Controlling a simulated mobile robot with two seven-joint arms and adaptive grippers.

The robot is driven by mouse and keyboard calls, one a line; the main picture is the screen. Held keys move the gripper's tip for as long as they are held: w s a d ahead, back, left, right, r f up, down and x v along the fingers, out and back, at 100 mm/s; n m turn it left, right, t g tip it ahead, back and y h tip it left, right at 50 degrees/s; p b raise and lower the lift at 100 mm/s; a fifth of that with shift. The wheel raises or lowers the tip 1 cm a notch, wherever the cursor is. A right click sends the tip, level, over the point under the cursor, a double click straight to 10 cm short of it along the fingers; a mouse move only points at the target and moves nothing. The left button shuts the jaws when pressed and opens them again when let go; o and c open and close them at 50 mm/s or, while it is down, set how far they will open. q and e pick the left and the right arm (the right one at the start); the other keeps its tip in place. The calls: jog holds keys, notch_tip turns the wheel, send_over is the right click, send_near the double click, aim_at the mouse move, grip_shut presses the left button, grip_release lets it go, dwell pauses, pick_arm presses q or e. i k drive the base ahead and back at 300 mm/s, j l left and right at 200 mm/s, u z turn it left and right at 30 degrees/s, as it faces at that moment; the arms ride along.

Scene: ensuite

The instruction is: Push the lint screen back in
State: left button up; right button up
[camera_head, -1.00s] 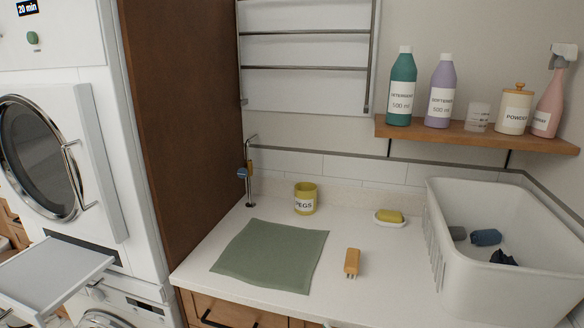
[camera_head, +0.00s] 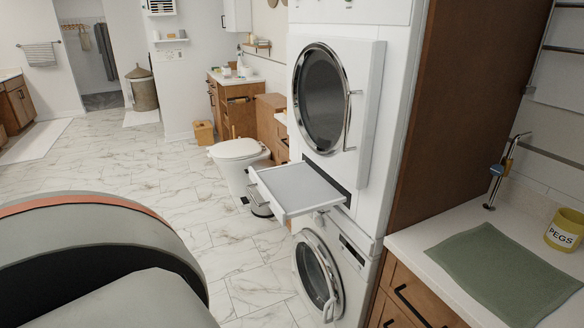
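The lint screen (camera_head: 299,187), a flat grey panel in a white frame with a front handle, sticks far out of a dark slot below the round door of the upper machine (camera_head: 335,100). It stands level, out to the left over the floor, and its inner end meets the slot. The upper machine's door is shut. Neither of my grippers is in view. A large grey rounded part of my own arm fills the lower left, well apart from the screen.
A washer (camera_head: 320,270) stands below the upper machine. A brown side panel and a counter with a green cloth (camera_head: 505,270) and a peg pot (camera_head: 565,231) are at right. A toilet (camera_head: 238,160) stands behind the screen. The marble floor (camera_head: 120,165) at left is open.

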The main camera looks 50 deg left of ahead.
aim_at(291, 191)
jog(key=u, duration=1.75)
